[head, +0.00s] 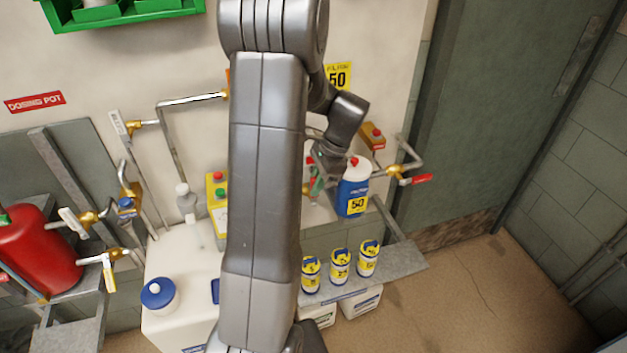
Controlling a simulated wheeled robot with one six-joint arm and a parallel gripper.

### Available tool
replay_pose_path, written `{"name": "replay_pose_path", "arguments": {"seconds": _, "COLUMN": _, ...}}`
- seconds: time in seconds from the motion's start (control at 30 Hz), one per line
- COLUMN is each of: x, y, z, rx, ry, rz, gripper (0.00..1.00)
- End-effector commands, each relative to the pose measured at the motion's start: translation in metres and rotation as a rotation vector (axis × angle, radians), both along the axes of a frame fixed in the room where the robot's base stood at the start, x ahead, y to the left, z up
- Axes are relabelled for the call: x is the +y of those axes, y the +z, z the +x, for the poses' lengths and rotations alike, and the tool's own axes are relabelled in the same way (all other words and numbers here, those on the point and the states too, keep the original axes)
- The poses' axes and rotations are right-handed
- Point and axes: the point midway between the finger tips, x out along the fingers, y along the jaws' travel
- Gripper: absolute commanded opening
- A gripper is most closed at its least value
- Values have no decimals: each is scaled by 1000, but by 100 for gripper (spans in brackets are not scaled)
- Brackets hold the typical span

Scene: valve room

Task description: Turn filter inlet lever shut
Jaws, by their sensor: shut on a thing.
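My gripper (318,180) is at the left side of this canister, close to the wall. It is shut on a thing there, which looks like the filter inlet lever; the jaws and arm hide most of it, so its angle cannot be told. A small green and a small red part show beside the jaws. On the canister's right, a brass valve (394,171) carries a red lever (421,178).
A yellow "50" sign (338,76) is on the wall above. Several yellow-and-blue cans (340,266) stand on a grey shelf (403,262) below. A white tank (180,285) and a red dosing pot (38,250) with white-levered valves stand left. Floor at right is clear.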

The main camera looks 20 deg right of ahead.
Motion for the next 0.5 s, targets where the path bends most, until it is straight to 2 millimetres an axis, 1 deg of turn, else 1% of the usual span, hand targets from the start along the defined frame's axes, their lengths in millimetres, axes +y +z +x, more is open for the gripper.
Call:
{"name": "replay_pose_path", "arguments": {"seconds": 0.17, "x": 0, "y": 0, "z": 0, "rx": -1, "ry": 0, "rz": 0, "gripper": 0}}
{"name": "replay_pose_path", "arguments": {"seconds": 0.2, "x": 0, "y": 0, "z": 0, "rx": -1, "ry": 0, "rz": 0, "gripper": 14}}
{"name": "replay_pose_path", "arguments": {"seconds": 0.27, "x": 0, "y": 0, "z": 0, "rx": -1, "ry": 0, "rz": -1, "gripper": 25}}
{"name": "replay_pose_path", "arguments": {"seconds": 0.3, "x": 0, "y": 0, "z": 0, "rx": -1, "ry": 0, "rz": -1, "gripper": 33}}
{"name": "replay_pose_path", "arguments": {"seconds": 0.5, "x": 0, "y": 0, "z": 0, "rx": -1, "ry": 0, "rz": -1, "gripper": 34}}
